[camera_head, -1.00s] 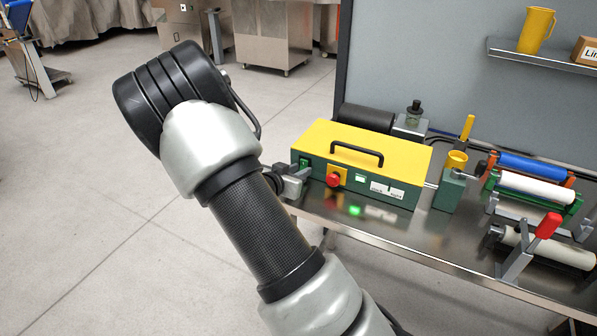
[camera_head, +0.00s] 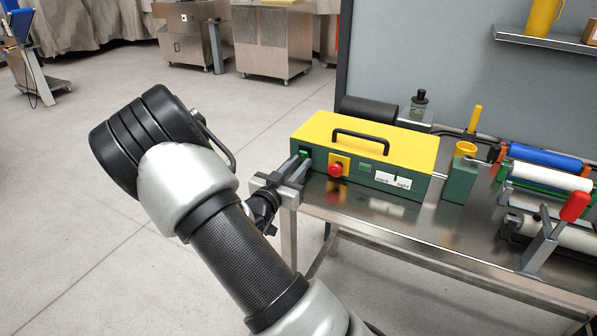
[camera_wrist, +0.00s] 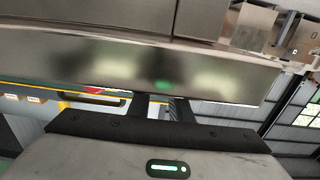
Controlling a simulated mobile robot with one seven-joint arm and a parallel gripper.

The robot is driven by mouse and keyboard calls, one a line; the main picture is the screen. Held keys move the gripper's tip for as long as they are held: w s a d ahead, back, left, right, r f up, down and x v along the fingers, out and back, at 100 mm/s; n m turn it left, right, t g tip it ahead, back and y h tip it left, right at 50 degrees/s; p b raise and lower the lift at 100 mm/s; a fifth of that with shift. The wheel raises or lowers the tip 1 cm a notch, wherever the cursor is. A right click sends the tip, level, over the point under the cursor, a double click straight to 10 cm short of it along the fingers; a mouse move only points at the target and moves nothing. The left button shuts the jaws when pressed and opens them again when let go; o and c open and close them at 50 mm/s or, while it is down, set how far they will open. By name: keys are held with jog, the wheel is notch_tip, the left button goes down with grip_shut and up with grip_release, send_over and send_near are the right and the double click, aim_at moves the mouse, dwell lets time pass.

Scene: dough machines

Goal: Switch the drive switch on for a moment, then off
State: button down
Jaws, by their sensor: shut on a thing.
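The yellow-and-green drive box (camera_head: 385,140) stands on the steel table. Its drive switch (camera_head: 305,153) is at the left end of the green front, partly hidden by my fingers. The indicator (camera_head: 367,168) on the front is dark green and unlit. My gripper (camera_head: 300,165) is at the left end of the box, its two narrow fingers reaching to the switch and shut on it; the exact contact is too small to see. In the wrist view, my fingers (camera_wrist: 166,102) point away close together, and their tips are hard to make out.
A red stop button (camera_head: 336,169) on a yellow plate sits just right of the switch. A black handle (camera_head: 362,135) rises from the lid.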

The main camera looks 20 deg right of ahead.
jog(key=c, duration=1.6)
grip_release()
jog(key=shift+s+a, duration=0.1)
jog(key=p+v, duration=0.2)
jog(key=v, duration=1.5)
jog(key=shift+s+r, duration=0.1)
jog(key=shift+r, duration=0.05)
